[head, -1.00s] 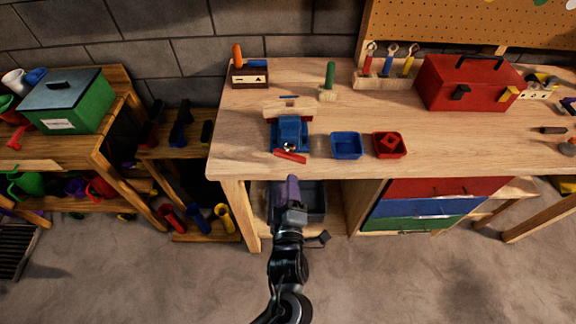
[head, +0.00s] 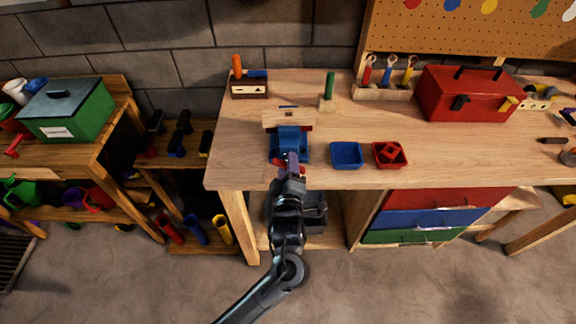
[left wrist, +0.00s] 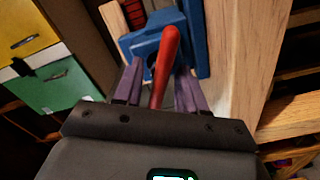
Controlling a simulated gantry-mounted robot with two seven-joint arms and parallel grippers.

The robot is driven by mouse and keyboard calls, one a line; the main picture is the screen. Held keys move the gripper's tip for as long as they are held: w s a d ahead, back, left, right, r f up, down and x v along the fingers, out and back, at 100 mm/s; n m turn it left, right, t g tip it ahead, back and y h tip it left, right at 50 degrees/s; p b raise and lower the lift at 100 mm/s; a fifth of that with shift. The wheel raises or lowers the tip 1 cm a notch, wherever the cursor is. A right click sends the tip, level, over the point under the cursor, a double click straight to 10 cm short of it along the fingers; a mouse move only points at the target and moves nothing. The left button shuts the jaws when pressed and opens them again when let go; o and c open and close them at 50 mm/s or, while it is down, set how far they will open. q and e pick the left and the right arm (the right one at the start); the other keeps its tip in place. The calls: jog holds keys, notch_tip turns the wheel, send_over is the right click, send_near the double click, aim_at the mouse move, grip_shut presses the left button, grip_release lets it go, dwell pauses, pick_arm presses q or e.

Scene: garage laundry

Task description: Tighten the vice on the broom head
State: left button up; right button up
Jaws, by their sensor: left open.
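The blue vice (head: 291,134) stands at the front left edge of the workbench. A pale wooden block, seemingly the broom head (head: 275,116), lies across its top between the jaws. The vice's red handle bar is mostly hidden by my gripper in the head view; in the left wrist view the red handle (left wrist: 168,55) runs between my fingers. My left gripper (head: 292,158) is at the vice's front, with its purple fingers apart on either side of the handle, as the left wrist view (left wrist: 160,85) shows. I cannot tell whether they touch it. My right gripper is out of view.
A blue tray (head: 347,167) and a red tray (head: 402,163) sit right of the vice. A red toolbox (head: 468,102), a tool rack (head: 383,95) and a green-handled brush (head: 328,87) stand behind. Coloured drawers (head: 413,218) are below. The bench between is clear.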

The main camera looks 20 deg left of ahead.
pick_arm(q)
grip_shut()
dwell(0.3)
jog(key=shift+r+m+p, duration=0.15)
jog(key=shift+m+p, duration=0.35)
jog(key=shift+p, duration=0.35)
jog(key=m+p, duration=0.5)
jog(key=p, duration=0.1)
jog(key=m+p, duration=0.3)
jog(key=shift+w+d+r+m, duration=0.15)
jog(key=shift+w+r+m, duration=0.05)
jog(key=shift+r+m, duration=0.1)
jog(key=m+p, duration=0.3)
jog(key=shift+f+m, duration=0.1)
jog(key=shift+m, duration=0.3)
jog(key=shift+d+m+p, duration=0.1)
jog(key=shift+m+p, duration=0.4)
jog(key=shift+f, duration=0.1)
